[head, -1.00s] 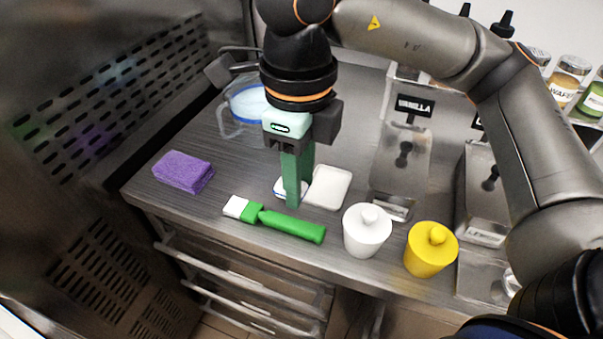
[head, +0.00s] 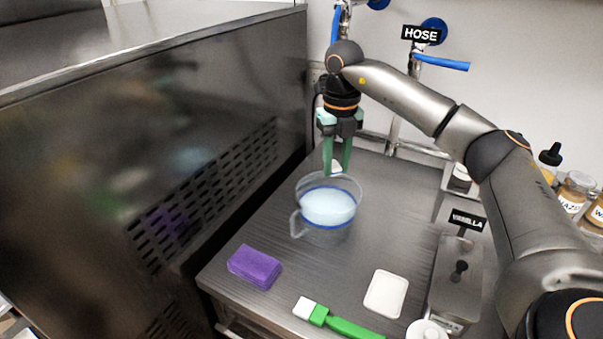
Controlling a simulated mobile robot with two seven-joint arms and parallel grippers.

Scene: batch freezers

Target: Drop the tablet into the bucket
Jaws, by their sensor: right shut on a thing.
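The bucket (head: 343,235) is a clear, jug-like container with a handle on its left and pale blue liquid inside. It stands on the steel counter, centre of the head view. My right gripper (head: 337,172) points down at the bucket's back rim, its green fingers closed on a small whitish thing, apparently the tablet (head: 336,167). The fingers hide part of it. I cannot tell whether it is over the opening or just behind the rim. My left gripper is not in view.
A purple sponge (head: 254,267) lies at front left, with a green-handled brush (head: 345,326) and a white tray (head: 385,293) in front. A vanilla dispenser (head: 455,290) stands at right. A dark vented freezer wall (head: 150,180) bounds the left.

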